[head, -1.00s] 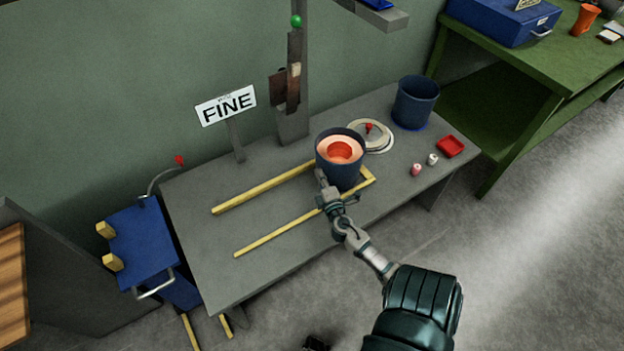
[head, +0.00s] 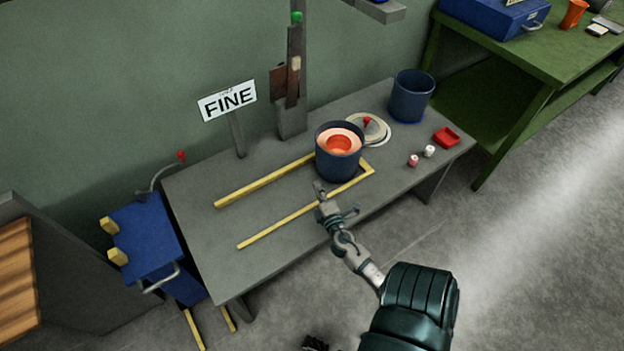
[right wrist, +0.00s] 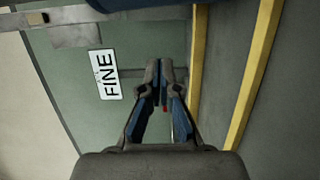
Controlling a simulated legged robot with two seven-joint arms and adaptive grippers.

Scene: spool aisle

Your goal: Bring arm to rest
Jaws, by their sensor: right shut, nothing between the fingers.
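My right arm reaches in from the lower right of the head view. Its gripper (head: 319,188) is over the grey table, in front of and a little left of a blue pot, apart from it. The gripper is shut and empty; in the right wrist view its fingers (right wrist: 161,75) come together at the tips. The blue pot (head: 338,166) stands upright inside the far end of the yellow rails, with an orange-red round thing (head: 340,144) inside. My left gripper cannot be made out in the head view.
Yellow rails (head: 262,183) lie on the grey table (head: 222,232). A FINE sign (head: 228,100) stands behind. A second blue pot (head: 411,96), a pale disc (head: 376,134), a red tray (head: 446,137) and two small cylinders sit right. A blue cart (head: 146,236) stands left.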

